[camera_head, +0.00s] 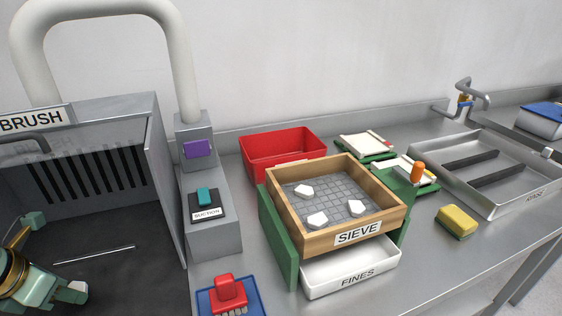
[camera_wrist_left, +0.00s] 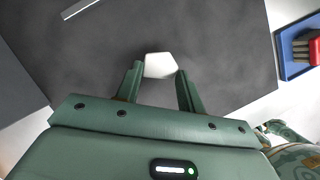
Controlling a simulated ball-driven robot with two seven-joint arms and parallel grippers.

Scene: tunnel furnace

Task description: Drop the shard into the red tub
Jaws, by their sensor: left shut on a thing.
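My left gripper (camera_head: 66,290) is low at the left, inside the grey hood marked BRUSH. It is shut on a white shard (camera_head: 78,287); in the left wrist view the shard (camera_wrist_left: 160,65) sits between the fingertips, above the dark hood floor. The red tub (camera_head: 283,152) stands at the back of the bench, behind the sieve and well to the right of the gripper. The visible part of its inside looks empty; its front is partly hidden by the sieve. My right gripper is not in view.
A wooden sieve (camera_head: 338,232) holds three white pieces, above a white FINES tray (camera_head: 350,272). A grey suction post (camera_head: 212,232) stands between hood and tub. A red brush (camera_head: 229,290) lies on a blue mat. A yellow sponge (camera_head: 457,221) lies right.

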